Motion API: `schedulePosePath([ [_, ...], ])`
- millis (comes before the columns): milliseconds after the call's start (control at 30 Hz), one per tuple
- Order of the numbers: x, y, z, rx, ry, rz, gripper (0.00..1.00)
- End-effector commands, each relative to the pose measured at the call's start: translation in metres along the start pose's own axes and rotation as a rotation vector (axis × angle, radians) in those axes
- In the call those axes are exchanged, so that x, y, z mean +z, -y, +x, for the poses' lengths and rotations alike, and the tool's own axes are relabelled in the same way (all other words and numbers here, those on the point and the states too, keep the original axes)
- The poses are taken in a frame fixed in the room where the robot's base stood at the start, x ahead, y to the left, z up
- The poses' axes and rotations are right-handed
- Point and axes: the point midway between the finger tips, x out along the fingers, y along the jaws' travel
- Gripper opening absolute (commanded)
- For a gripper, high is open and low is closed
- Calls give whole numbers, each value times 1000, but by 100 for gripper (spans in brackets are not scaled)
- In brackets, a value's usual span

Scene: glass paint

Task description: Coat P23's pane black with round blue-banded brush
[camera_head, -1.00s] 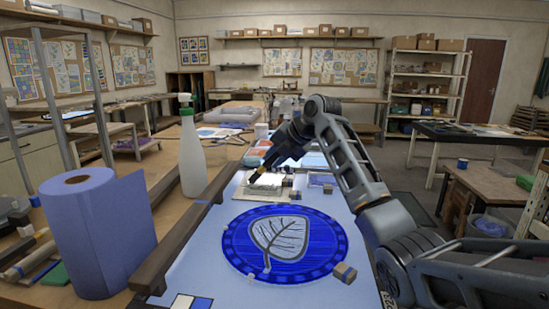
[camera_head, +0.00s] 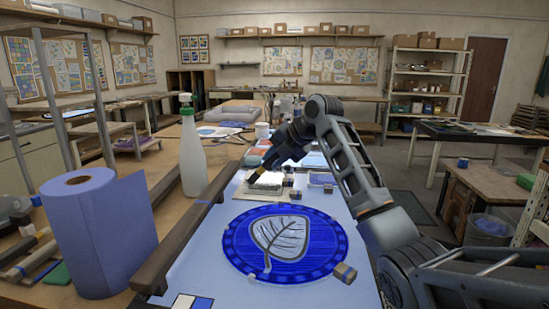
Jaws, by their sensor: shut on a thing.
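A round blue glass panel (camera_head: 325,262) lies on the pale work board (camera_head: 205,262), with a grey leaf shape (camera_head: 280,235) in its middle. I cannot read any pane label, so I cannot tell which pane is P23. My gripper (camera_head: 262,172) is beyond the panel, low over a small pale pad or tray (camera_head: 262,188). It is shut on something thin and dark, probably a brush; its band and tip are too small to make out.
Small wooden blocks (camera_head: 345,273) stand around the panel. A blue paper roll (camera_head: 98,240) and a white spray bottle (camera_head: 192,155) stand at the left. A dark wooden bar (camera_head: 180,240) runs along the board's left edge.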

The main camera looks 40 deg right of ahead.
Motion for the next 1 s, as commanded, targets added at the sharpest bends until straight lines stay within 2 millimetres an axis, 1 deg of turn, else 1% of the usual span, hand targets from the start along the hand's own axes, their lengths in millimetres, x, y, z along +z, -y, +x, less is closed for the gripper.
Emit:
schedulePosePath([
  [33, -6, 8, 8, -7, -11, 6, 0],
  [233, -6, 7, 7, -7, -11, 6, 0],
  [367, -3, 1, 0, -7, -11, 5, 0],
  [733, 10, -24, -26, -4, -7, 3, 0],
  [833, 11, -27, -30, -4, -7, 3, 0],
  [1000, 11, -27, -30, -4, -7, 3, 0],
])
